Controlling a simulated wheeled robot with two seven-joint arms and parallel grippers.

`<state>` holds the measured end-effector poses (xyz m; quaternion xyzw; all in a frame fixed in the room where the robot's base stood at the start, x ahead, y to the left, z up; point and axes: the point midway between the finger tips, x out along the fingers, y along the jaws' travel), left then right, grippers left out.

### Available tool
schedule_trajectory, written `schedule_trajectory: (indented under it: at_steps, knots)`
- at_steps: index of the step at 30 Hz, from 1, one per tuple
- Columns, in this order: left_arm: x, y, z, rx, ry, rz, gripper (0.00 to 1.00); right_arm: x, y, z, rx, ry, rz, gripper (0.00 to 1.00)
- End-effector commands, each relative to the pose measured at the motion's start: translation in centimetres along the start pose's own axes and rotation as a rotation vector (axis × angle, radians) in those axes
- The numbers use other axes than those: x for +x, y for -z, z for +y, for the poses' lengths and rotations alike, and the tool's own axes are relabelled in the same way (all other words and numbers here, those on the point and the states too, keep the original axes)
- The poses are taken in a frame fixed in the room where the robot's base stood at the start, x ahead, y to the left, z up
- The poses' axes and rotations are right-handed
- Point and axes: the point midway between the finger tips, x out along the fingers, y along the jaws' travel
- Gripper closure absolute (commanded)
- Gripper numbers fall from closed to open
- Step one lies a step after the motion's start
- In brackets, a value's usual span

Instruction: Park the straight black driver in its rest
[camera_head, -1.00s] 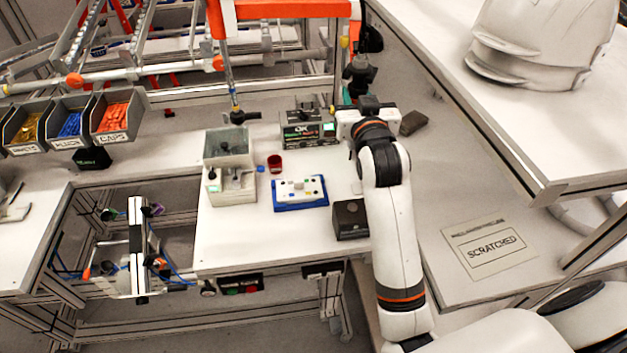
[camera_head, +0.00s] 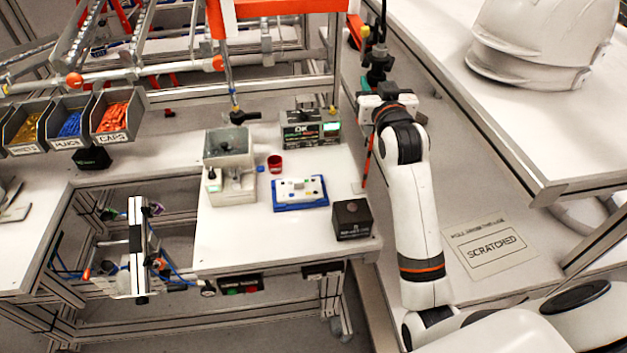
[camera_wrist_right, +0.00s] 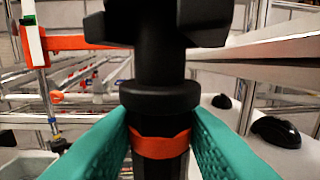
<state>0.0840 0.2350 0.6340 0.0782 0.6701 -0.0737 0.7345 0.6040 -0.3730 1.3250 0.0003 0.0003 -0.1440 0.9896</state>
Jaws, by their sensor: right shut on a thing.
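My right gripper (camera_head: 378,82) is beyond the right end of the white bench, near the orange-framed rack. Its green fingers (camera_wrist_right: 205,140) are shut around the straight black driver (camera_wrist_right: 163,95), just below a collar and over an orange band. The driver stands upright between the fingers in the right wrist view, with its wider black part at the top. In the head view the driver (camera_head: 377,62) is a small dark shape at the gripper, partly hidden by the wrist. I cannot pick out its rest with certainty. My left gripper is not in view.
The bench holds a clear-topped box (camera_head: 230,165), a red cup (camera_head: 275,163), a blue-edged tray (camera_head: 300,207), a black box (camera_head: 352,220) and an OK display unit (camera_head: 310,130). White helmet shells (camera_head: 540,45) stand on the right table. Orange frame parts (camera_head: 280,10) are close by.

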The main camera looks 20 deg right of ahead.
Motion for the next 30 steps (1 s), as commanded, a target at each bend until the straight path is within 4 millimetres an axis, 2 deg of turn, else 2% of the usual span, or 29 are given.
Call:
schedule_trajectory:
  at_steps: [9, 10, 14, 15, 20, 27, 30]
  knots:
    - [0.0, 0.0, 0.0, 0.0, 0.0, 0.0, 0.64, -0.08, 0.0, 0.07, 0.001, 0.0, 0.0, 1.0]
    - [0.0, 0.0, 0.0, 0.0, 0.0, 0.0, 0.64, -0.08, 0.01, 0.07, 0.0, 0.0, 0.0, 0.67]
    - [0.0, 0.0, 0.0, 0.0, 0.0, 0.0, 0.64, -0.08, 0.01, 0.08, 0.0, -0.001, 0.0, 0.46]
    - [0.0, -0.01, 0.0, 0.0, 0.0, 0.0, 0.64, -0.08, 0.01, 0.08, 0.0, -0.001, 0.0, 0.44]
    - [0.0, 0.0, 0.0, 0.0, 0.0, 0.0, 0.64, -0.08, 0.02, 0.08, 0.0, -0.001, 0.0, 0.44]
    - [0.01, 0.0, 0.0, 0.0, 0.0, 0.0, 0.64, -0.07, 0.17, 0.08, 0.0, 0.0, 0.004, 0.09]
    - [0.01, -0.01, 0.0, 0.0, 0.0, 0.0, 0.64, -0.07, 0.11, 0.08, 0.0, 0.0, 0.002, 0.09]
